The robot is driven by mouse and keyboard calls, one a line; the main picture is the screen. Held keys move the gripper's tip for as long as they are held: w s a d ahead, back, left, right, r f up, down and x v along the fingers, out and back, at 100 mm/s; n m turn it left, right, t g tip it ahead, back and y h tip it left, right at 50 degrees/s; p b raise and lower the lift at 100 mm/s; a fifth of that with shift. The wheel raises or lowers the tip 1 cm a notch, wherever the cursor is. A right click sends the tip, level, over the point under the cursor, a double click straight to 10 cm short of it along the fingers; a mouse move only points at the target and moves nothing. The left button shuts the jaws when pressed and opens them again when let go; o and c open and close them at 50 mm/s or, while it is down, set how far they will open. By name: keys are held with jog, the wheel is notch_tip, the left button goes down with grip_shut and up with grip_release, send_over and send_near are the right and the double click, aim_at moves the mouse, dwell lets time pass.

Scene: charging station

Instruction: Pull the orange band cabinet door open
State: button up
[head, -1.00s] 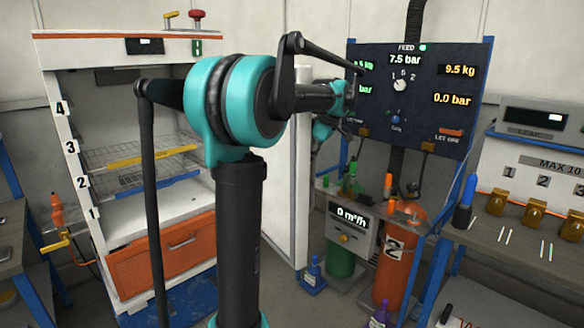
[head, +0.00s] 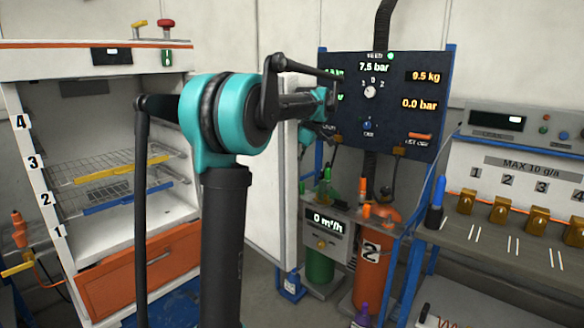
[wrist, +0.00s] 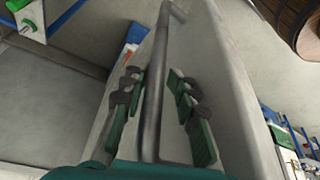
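The white cabinet with an orange band (head: 100,44) stands at the left in the head view, its numbered shelves exposed. Its white door (head: 262,205) stands swung open to the right, partly hidden behind my arm. In the wrist view, the door's grey bar handle (wrist: 154,85) runs between the two green-padded fingers of my gripper (wrist: 160,108). The fingers are apart, with a visible gap on each side of the bar. Whether they touch it elsewhere I cannot tell. In the head view my gripper (head: 318,132) is small and partly hidden beside the door.
A gauge panel (head: 425,70) stands right of the door, with green (head: 320,267) and orange (head: 368,285) cylinders below. A bench (head: 480,235) with brass blocks is at the right. An orange drawer front (head: 140,270) is low in the cabinet.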

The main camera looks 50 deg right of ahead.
jog(key=shift+o, duration=1.1)
jog(key=shift+s, duration=0.1)
jog(key=shift+r, duration=0.1)
jog(key=v, duration=1.1)
jog(key=shift+s+r, duration=0.2)
jog(key=shift+r, duration=0.15)
jog(key=shift+d, duration=0.1)
jog(key=shift+c, duration=0.6)
